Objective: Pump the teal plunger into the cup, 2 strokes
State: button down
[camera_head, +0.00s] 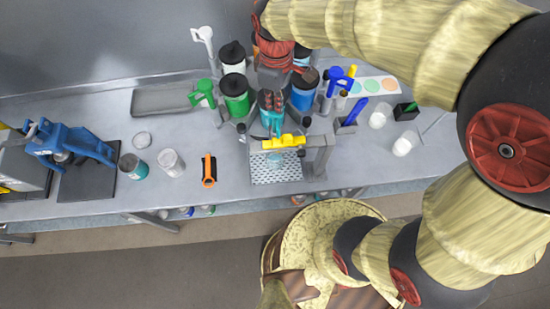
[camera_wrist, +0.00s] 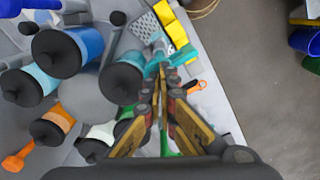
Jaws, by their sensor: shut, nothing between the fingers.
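The teal plunger (camera_head: 277,126) stands at the front middle of the pump rack, just behind a yellow bar. It also shows in the wrist view (camera_wrist: 181,55). My gripper (camera_head: 275,114) comes down from above over the plunger. In the wrist view my gripper (camera_wrist: 163,70) has its fingertips together, beside the teal part; I cannot tell whether they touch it. Nothing shows between the fingers. A clear bluish cup (camera_head: 276,159) stands on the perforated tray below the yellow bar, partly hidden by it.
Green (camera_head: 235,100) and blue (camera_head: 304,95) canisters with dark lids stand close on either side of my gripper. The perforated tray (camera_head: 285,177) sits at the bench's front edge. White cups (camera_head: 402,146) stand to the right.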

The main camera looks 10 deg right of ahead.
jog(key=shift+f+b, duration=0.9)
jog(key=shift+f, duration=0.65)
jog(key=shift+r, duration=0.15)
jog(key=shift+r+p, duration=1.65)
jog(key=shift+r, duration=0.75)
notch_tip(320, 180, up, 6)
jog(key=p, duration=0.4)
